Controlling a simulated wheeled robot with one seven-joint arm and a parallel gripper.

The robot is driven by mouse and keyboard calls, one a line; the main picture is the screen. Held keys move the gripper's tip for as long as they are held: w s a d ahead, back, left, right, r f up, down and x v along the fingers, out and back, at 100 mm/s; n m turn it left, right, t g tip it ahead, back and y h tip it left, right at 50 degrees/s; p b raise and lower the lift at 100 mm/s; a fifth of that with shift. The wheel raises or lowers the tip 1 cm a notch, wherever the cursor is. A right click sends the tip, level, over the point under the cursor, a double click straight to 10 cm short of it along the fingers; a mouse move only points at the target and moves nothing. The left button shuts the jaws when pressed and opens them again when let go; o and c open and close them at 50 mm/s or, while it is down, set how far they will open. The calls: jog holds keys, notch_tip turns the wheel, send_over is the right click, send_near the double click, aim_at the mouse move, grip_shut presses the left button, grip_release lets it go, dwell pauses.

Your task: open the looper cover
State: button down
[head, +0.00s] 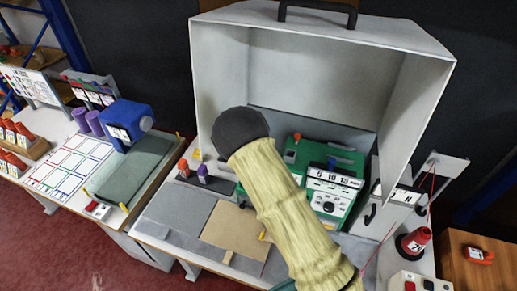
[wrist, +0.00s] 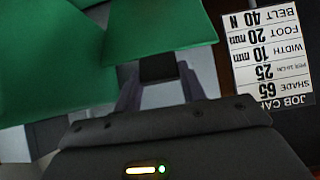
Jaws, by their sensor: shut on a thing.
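The green binding machine (head: 345,175) stands under the raised grey hood in the head view, with a white panel of numbers and a dial on its front. In the wrist view a green panel (wrist: 160,28) fills the top, and a second green surface (wrist: 45,60) lies to its left. My gripper (wrist: 158,82) is shut on a dark block (wrist: 158,68) at the lower edge of the green panel. This looks like the looper cover's tab, but I cannot be sure. In the head view my arm hides my gripper and the looper cover.
The grey hood (head: 400,25) rises around the machine with side walls close by. A job card (wrist: 268,55) shows upside down at right in the wrist view. A tan board (head: 232,228) lies on the bench. A blue machine (head: 125,122) stands left.

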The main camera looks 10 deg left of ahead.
jog(key=shift+w+d+r+p, duration=0.15)
jog(key=shift+w+r, duration=0.1)
jog(key=shift+w, duration=0.25)
jog(key=shift+w+d+r+p, duration=0.1)
jog(key=shift+w+r+p, duration=0.1)
jog(key=shift+w, duration=0.25)
jog(key=c, duration=0.8)
grip_release()
jog(key=shift+s+f, duration=0.1)
jog(key=shift+a, duration=0.1)
jog(key=b+v, duration=0.2)
jog(key=v, duration=1.5)
jog(key=shift+s, duration=0.1)
